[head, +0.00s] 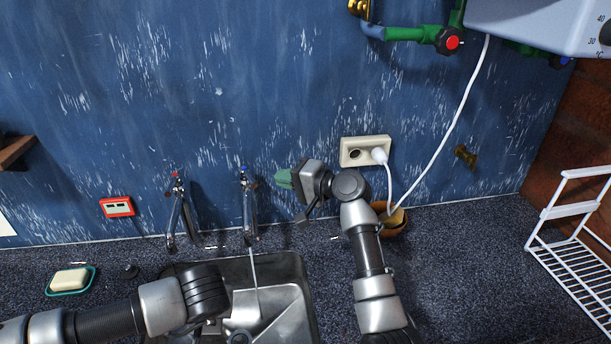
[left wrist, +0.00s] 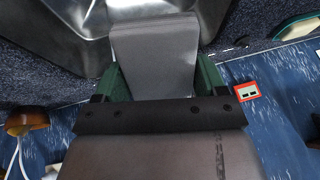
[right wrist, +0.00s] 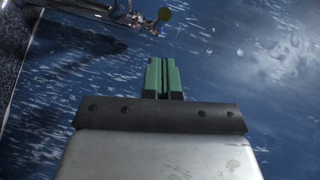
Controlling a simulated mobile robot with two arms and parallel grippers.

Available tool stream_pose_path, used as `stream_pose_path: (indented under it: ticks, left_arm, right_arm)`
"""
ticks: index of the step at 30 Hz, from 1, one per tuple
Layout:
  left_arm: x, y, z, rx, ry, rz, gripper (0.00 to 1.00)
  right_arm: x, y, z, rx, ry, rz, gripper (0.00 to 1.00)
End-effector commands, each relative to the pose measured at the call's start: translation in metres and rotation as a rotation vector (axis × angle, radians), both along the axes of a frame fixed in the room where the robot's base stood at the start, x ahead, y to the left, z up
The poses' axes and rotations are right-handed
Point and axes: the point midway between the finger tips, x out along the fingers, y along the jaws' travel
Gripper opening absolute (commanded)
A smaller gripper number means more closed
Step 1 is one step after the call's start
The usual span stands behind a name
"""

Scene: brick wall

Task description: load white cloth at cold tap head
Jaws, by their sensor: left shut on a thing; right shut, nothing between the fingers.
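The cold tap (head: 249,205) stands on the counter behind the sink, with a blue-marked head (head: 243,169). A thin stream runs from it into the sink. My right gripper (head: 283,179) is shut and empty, its green fingertips right of the cold tap head and apart from it. In the right wrist view the shut fingers (right wrist: 164,76) point at the wall, with a tap (right wrist: 115,12) at upper left. My left gripper (left wrist: 160,82) is shut on a pale grey cloth (left wrist: 155,50), which hangs flat over the sink. In the head view my left wrist hides most of its fingers.
The hot tap (head: 178,205) with a red mark stands left of the cold tap. A steel sink (head: 300,300) lies below. A soap dish (head: 89,280), a brown bowl (head: 398,227), a wall socket (head: 365,151) and a white rack (head: 575,260) are around. The right counter is mostly clear.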

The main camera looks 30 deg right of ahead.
Motion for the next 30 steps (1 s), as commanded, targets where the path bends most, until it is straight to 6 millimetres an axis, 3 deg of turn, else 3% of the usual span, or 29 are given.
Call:
stream_pose_path:
  ticks: [6,21,30]
  left_arm:
    - [0.0,0.0,0.016,0.0,0.0,0.0,0.53]
    - [0.0,0.0,0.019,0.0,0.0,0.0,0.53]
    - [0.0,0.0,0.047,0.0,0.0,0.0,0.53]
  right_arm:
    - [0.004,0.03,-0.005,0.002,0.002,0.002,0.0]
    - [0.005,0.038,-0.009,-0.001,0.001,-0.003,0.0]
    - [0.0,0.063,-0.006,-0.003,0.001,-0.111,0.0]
